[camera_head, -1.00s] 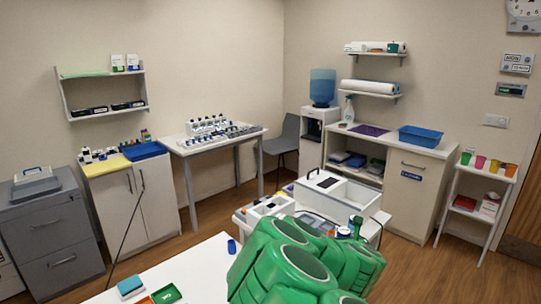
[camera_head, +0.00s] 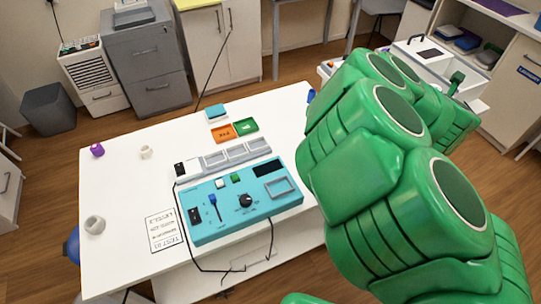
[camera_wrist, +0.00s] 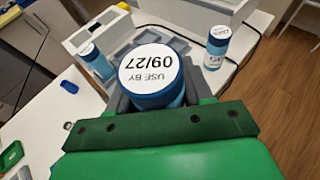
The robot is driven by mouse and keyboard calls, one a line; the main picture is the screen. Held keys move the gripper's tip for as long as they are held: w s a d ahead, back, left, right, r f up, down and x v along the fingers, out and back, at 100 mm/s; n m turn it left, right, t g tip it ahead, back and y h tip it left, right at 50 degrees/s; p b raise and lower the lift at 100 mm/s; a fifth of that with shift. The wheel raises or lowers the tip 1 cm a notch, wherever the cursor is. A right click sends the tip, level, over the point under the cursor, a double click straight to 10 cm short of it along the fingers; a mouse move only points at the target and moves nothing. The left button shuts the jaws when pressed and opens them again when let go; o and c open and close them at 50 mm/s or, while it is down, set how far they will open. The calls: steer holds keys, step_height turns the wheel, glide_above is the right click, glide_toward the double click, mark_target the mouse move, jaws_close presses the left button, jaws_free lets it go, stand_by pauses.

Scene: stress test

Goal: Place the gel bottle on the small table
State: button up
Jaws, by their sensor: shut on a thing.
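My gripper (camera_wrist: 155,98) is shut on a blue bottle (camera_wrist: 151,72), whose round white top reads "USE BY 09/27". I see this bottle from above, so its lower part is hidden. No label naming it as gel is readable. Two similar blue bottles stand apart from it, one at left (camera_wrist: 97,60) and one at right (camera_wrist: 218,45). In the head view my green arm covers the right side and hides the jaws and the bottle. I cannot tell which surface is the small table.
A bin (camera_head: 48,108) is at left.

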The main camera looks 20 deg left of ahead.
steer(key=s+a+n+g+y, duration=0.3)
steer(key=a+n+y, duration=0.2)
steer(key=a, duration=1.7)
steer(key=s+a+n+g+y, duration=0.3)
steer(key=s+a+n+y, duration=0.15)
steer(key=a, duration=1.75)
steer(key=shift+n+t+y, duration=0.3)
steer(key=shift+n+y, duration=0.05)
steer(key=shift+w+a+f, duration=0.1)
steer(key=shift+w+f, duration=0.05)
steer(key=shift+f, duration=3)
steer(key=shift+w+d+f, duration=0.1)
steer(key=shift+w+f, duration=0.1)
steer(key=shift+f, duration=2.95)
steer(key=shift+w+a+f, duration=0.1)
steer(key=shift+w+f, duration=0.05)
steer(key=shift+f, duration=3)
steer(key=shift+f, duration=0.15)
steer(key=o, duration=1.1)
